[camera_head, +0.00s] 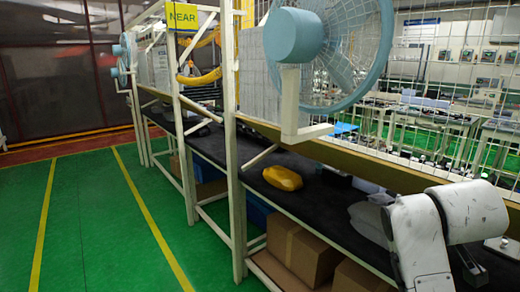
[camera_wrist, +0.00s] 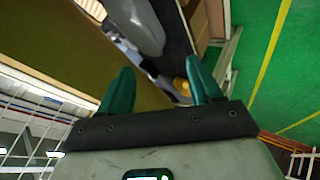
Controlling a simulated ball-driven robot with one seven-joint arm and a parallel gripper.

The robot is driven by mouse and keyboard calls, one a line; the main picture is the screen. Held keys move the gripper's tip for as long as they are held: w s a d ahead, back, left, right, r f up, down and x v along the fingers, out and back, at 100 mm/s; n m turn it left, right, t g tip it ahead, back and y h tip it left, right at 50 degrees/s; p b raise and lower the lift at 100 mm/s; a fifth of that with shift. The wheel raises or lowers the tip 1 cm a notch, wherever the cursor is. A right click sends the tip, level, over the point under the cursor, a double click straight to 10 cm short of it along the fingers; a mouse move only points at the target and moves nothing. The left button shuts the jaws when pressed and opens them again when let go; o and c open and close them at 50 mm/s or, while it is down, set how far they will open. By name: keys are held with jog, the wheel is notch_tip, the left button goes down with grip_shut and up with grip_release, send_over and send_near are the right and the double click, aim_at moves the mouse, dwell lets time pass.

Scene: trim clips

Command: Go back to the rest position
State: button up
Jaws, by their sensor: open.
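My gripper (camera_wrist: 160,85) shows in the wrist view with its two green fingers spread apart and nothing between them. The fingers are in front of the workbench and its wooden back board. In the head view my white arm stands at the lower right, over the near end of the black bench top (camera_head: 220,145); the gripper itself cannot be made out there.
A yellow object (camera_head: 283,178) lies on the bench, with grey-white items (camera_head: 367,220) nearer my arm. Cardboard boxes (camera_head: 302,252) sit on the shelf below. White posts (camera_head: 236,200) and a blue fan (camera_head: 330,45) rise along the bench. The green floor (camera_head: 100,220) at left is clear.

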jog(key=s+a+f+m+g+y, duration=0.1)
jog(key=s+f, duration=0.3)
jog(key=f, duration=0.3)
jog(key=s+a+f+m+g+y, duration=0.15)
jog(key=s+f, duration=0.25)
jog(key=f, duration=0.4)
jog(key=s+f+m+g, duration=0.1)
jog(key=s+f, duration=0.5)
jog(key=s, duration=0.3)
jog(key=s+a+f+m+g, duration=0.1)
jog(key=s+f+g, duration=0.1)
jog(key=s+f, duration=0.4)
jog(key=s+a+f+m+g, duration=0.1)
jog(key=s+f, duration=0.5)
jog(key=s, duration=0.8)
jog(key=shift+s+m+g+y, duration=0.2)
jog(key=shift+m+g+y, duration=0.15)
jog(key=shift+c, duration=0.4)
